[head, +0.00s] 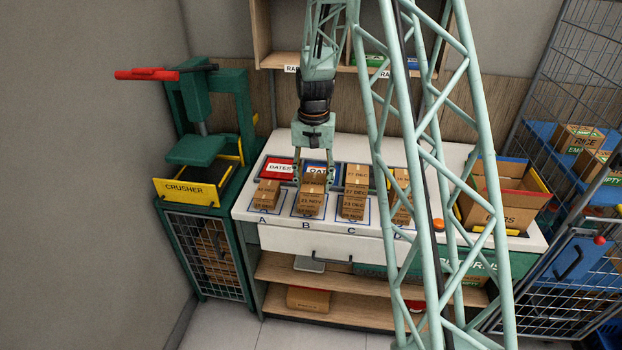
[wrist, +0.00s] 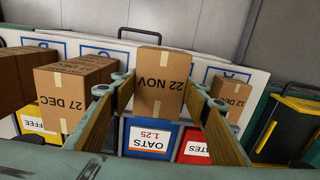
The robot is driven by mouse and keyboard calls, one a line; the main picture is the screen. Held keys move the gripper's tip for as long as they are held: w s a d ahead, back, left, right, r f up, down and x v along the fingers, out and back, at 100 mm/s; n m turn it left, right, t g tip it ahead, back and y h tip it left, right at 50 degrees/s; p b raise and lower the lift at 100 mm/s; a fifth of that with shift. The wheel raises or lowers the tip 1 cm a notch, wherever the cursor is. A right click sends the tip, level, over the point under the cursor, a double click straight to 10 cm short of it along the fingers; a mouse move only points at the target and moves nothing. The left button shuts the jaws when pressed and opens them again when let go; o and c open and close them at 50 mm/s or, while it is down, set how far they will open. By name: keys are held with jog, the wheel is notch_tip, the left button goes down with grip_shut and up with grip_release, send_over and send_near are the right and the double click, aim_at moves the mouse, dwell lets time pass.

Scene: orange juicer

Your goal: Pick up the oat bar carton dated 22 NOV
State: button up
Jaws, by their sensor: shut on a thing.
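The brown carton marked 22 NOV (wrist: 161,78) stands upright between my fingers in the wrist view, with pale tape down its face. My gripper (wrist: 159,103) is shut on it, one finger along each side. Behind its lower edge is a blue OATS sign (wrist: 149,140). In the head view my gripper (head: 313,172) reaches down over the cartons at bay B (head: 311,199), in front of the blue sign. Whether the held carton is clear of what lies under it, I cannot tell.
A carton marked 27 DEC (wrist: 62,100) stands in the neighbouring row; another carton (wrist: 231,98) stands on the other side. Bays A (head: 266,193) and C (head: 354,190) flank B closely. A green crusher (head: 196,150) stands left; an open box (head: 500,195) sits right.

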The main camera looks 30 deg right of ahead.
aim_at(321, 202)
jog(key=s+a, duration=0.1)
jog(key=s, duration=0.2)
jog(key=s+a, duration=0.1)
jog(key=s, duration=0.3)
jog(key=s+a+r, duration=0.1)
jog(key=s, duration=0.2)
jog(key=shift+s+b, duration=0.2)
jog(key=shift+b, duration=0.2)
jog(key=shift+w+a, duration=0.1)
